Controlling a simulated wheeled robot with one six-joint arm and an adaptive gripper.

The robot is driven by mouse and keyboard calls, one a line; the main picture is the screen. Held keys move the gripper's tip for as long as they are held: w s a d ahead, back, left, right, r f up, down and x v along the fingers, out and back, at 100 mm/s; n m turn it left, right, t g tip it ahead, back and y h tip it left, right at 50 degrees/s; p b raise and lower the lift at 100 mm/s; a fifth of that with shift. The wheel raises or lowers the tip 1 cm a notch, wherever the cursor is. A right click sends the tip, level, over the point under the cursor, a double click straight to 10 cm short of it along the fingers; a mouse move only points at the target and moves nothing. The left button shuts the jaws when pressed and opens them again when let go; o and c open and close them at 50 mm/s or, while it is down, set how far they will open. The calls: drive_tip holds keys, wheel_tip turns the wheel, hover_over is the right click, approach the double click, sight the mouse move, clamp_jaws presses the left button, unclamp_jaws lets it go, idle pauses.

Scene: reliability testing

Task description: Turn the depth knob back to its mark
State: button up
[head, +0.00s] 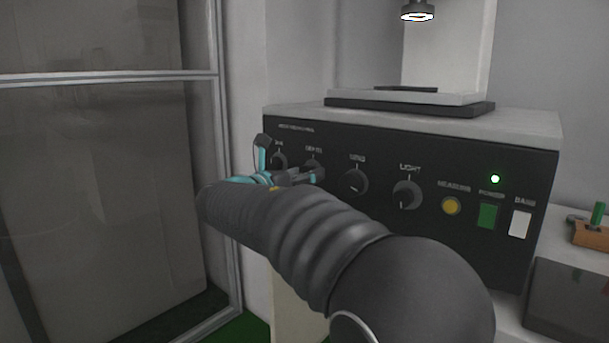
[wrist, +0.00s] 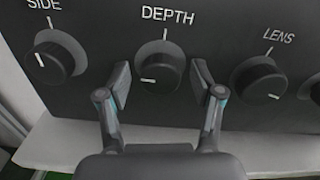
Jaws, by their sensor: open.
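The depth knob (wrist: 158,73) is a dark round knob under the label DEPTH in the wrist view. Its white pointer line points left, while the mark on the panel is a short line straight above it. My gripper (wrist: 160,82) is open, with one finger on each side of the knob; gaps show between the fingers and the knob. In the head view my gripper (head: 291,163) is at the left part of the panel, and the depth knob (head: 313,164) is partly hidden behind it.
The side knob (wrist: 58,58) is close on the left and the lens knob (wrist: 260,82) close on the right. In the head view, the light knob (head: 407,195), yellow button (head: 451,206), green power switch (head: 487,216) and white switch (head: 520,224) are farther right. A glazed frame (head: 110,76) stands left.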

drive_tip(key=c, duration=1.1)
drive_tip(key=shift+c, duration=0.2)
drive_tip(key=shift+m, duration=0.4)
drive_tip(key=shift+f+m+b, duration=0.1)
drive_tip(key=shift+m+b, duration=5.2)
drive_tip(key=shift+m, duration=3.1)
